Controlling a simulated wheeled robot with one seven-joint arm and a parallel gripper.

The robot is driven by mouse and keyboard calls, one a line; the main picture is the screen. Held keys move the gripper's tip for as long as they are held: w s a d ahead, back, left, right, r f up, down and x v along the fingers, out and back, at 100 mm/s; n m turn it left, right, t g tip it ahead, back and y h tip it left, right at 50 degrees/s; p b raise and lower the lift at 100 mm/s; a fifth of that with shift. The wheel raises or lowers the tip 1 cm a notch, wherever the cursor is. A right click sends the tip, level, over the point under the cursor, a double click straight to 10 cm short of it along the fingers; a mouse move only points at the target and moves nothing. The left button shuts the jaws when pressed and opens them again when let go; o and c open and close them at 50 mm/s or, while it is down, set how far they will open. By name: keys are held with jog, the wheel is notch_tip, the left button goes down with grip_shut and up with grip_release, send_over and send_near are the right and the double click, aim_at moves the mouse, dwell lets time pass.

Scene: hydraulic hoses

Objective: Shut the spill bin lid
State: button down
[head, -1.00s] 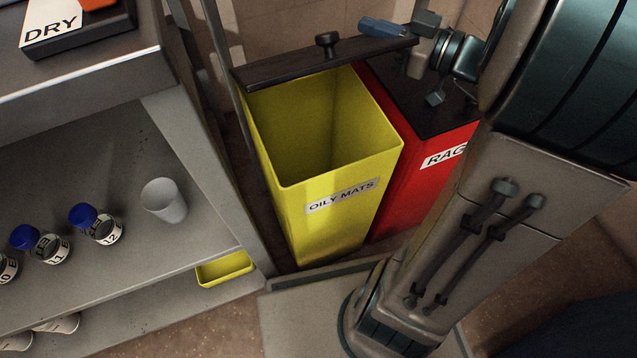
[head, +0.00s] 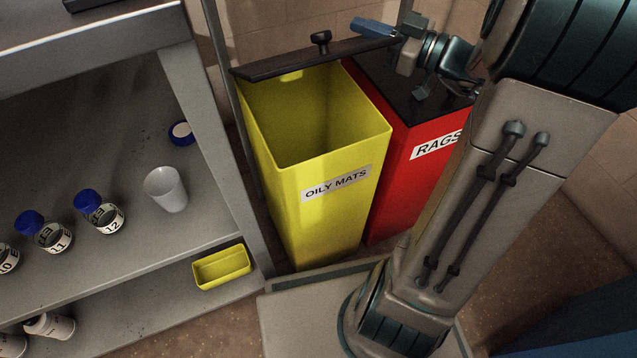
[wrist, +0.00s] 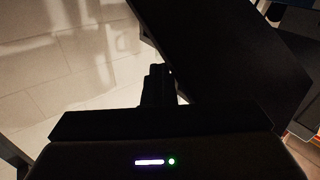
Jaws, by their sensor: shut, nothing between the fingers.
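The yellow bin (head: 335,215), labelled OILY MATS, stands open and looks empty inside. Its dark lid (head: 285,62) with a black knob (head: 320,40) is raised along the bin's back edge. The label does not say which bin is the spill bin. My gripper (head: 372,27) is shut and empty by the right end of the raised lid, above the back of the red bin. I cannot tell whether it touches the lid. In the wrist view my gripper (wrist: 160,85) is a dark shape beside a large dark panel, which I cannot identify surely.
The red RAGS bin (head: 400,185) with a dark top stands right beside the yellow bin. A grey shelf at left holds a white cup (head: 166,189), several blue-capped bottles and a small yellow tray (head: 221,267) lower down. A tiled wall is close behind.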

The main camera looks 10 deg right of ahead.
aim_at(372, 39)
jog(key=shift+s+a+f+n+g+y+p, duration=0.15)
jog(key=shift+s+a+f+g+p, duration=0.3)
jog(key=shift+g, duration=0.5)
jog(key=shift+s+a+f+n+g+y+p, duration=0.15)
jog(key=shift+s+a+f+g, duration=0.25)
jog(key=shift+s+g, duration=0.45)
jog(key=shift+w+d+r, duration=0.2)
jog(key=shift+d, duration=0.15)
jog(key=shift+n, duration=0.3)
jog(key=s+r, duration=0.2)
jog(key=s, duration=0.1)
jog(key=shift+s+r, duration=0.2)
jog(key=shift+w+a+f, duration=0.1)
jog(key=shift+w+a, duration=0.15)
jog(key=shift+a, duration=0.05)
jog(key=shift+d, duration=0.1)
jog(key=shift+d+f, duration=0.15)
jog(key=shift+d, duration=0.05)
jog(key=shift+w+d+f+b, duration=0.2)
jog(key=shift+d+f+b, duration=0.2)
jog(key=shift+f, duration=0.2)
jog(key=shift+s+d+r, duration=0.25)
jog(key=shift+s, duration=0.3)
jog(key=s+d, duration=0.6)
jog(key=s, duration=0.6)
jog(key=shift+s+r, duration=0.15)
